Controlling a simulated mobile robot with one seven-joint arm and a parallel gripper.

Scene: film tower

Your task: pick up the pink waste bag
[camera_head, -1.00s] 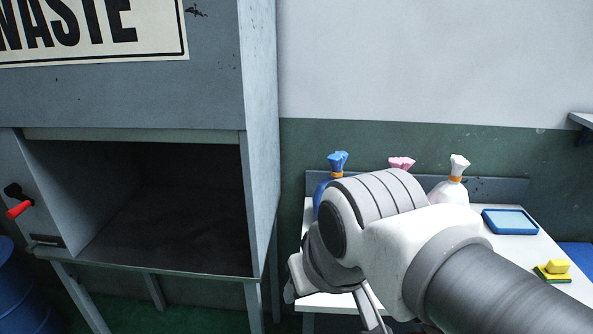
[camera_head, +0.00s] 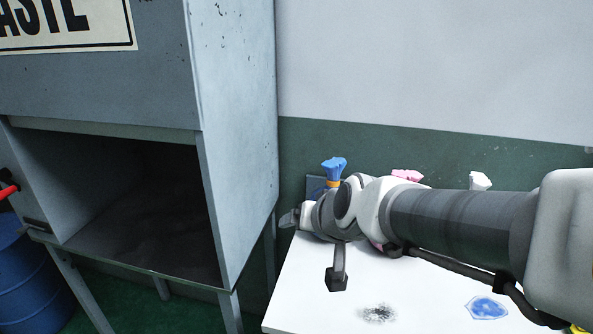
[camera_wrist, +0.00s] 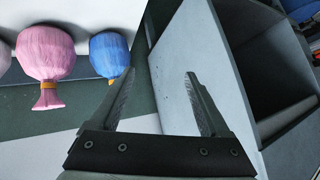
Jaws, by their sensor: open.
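The pink waste bag (camera_wrist: 45,55) shows in the wrist view at the left, with its tied neck pointing down in that picture. In the head view only its pink top (camera_head: 407,175) clearly shows behind my arm. My gripper (camera_wrist: 150,75) is open and empty. In the wrist view the bag is left of its fingers, apart from them, with the blue bag (camera_wrist: 109,55) between. In the head view my gripper (camera_head: 312,248) is at the left part of the white table (camera_head: 310,300), near the blue bag's top (camera_head: 334,170).
A white bag (camera_head: 479,181) stands right of the pink one, mostly hidden. The grey waste chute (camera_head: 238,130) with a dark opening stands left of the table. A blue drum (camera_head: 30,275) is at far left.

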